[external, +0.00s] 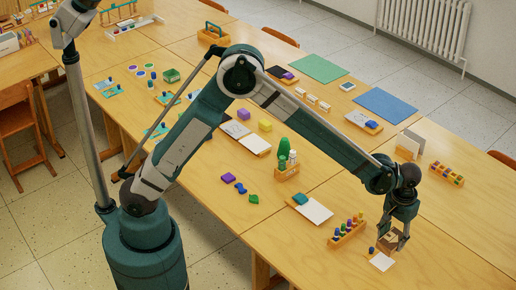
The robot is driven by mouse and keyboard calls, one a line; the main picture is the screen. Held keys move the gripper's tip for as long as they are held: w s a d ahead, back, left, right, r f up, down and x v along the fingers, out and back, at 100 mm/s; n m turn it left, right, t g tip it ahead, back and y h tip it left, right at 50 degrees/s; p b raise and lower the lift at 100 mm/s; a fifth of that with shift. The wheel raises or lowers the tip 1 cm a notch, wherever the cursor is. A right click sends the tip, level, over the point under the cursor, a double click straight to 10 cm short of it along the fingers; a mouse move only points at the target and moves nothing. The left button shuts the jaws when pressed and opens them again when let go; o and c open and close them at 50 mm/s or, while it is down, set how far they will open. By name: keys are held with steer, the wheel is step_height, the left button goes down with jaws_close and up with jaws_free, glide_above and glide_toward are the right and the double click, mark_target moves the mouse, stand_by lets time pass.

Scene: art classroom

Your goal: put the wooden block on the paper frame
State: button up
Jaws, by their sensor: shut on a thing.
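My gripper (394,243) is at the right of the table, pointing down, and is shut on the small brown wooden block (390,237). The fingers partly cover the block. A white paper square (382,262), which seems to be the paper frame, lies flat on the table just in front of and slightly left of the gripper. I cannot make out a border on it, nor the exact height of the block over the table.
A wooden rack with colored pegs (347,231) stands close left of the gripper, with a small blue piece (371,250) beside the paper. The table (440,265) is clear to the right.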

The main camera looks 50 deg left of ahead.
steer(key=shift+f, duration=0.1)
stand_by(0.3)
steer(key=b, duration=0.1)
glide_above(385, 264)
steer(key=shift+w+f, duration=0.1)
steer(key=shift+f, duration=2.95)
steer(key=shift+f+b, duration=0.4)
steer(key=shift+f, duration=1.45)
steer(key=shift+f, duration=0.2)
steer(key=o, duration=0.9)
steer(key=shift+o, duration=0.2)
steer(key=shift+r, duration=0.15)
step_height(385, 264, up, 12)
steer(key=shift+r+p, duration=0.1)
steer(key=shift+p, duration=0.85)
